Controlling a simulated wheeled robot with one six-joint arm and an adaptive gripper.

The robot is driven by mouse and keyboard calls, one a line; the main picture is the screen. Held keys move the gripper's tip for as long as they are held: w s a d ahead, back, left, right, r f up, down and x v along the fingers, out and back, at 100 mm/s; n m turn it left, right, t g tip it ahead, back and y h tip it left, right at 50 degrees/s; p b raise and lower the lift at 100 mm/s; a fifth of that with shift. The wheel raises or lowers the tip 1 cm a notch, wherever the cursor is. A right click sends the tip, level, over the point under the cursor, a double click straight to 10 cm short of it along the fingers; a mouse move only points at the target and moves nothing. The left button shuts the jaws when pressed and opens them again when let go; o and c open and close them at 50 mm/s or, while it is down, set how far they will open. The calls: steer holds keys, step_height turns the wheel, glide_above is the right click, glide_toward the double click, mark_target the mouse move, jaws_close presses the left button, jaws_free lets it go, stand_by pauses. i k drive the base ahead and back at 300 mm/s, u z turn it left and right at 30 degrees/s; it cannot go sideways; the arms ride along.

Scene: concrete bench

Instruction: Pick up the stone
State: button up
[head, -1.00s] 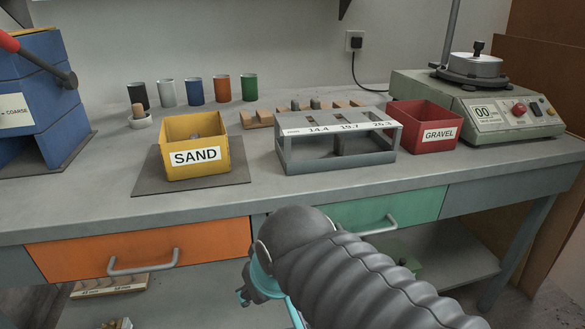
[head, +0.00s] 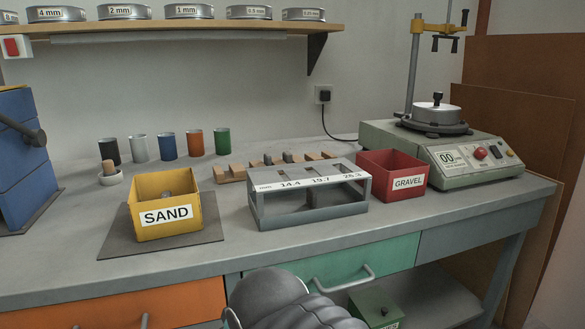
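Small grey stone-like lumps (head: 287,156) sit on a wooden rack (head: 232,173) behind the grey gauge stand. Another small grey lump shows inside the yellow SAND box (head: 165,216), partly hidden by its front wall. I cannot tell which of these is the stone of the task. A dark shape shows under the gauge stand (head: 310,213), too shaded to make out. A grey ribbed part of my arm shows at the bottom edge, in front of the bench. My gripper is out of view.
The red GRAVEL box (head: 408,182) stands right of the stand, beside a green machine (head: 470,165). Several coloured cups (head: 168,146) and a small white mortar (head: 110,178) stand at the back left. A shelf with sieves (head: 190,26) hangs above.

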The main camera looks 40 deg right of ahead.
mark_target(287, 156)
steer(key=z, duration=1.15)
steer(key=k, duration=0.1)
steer(key=u, duration=0.05)
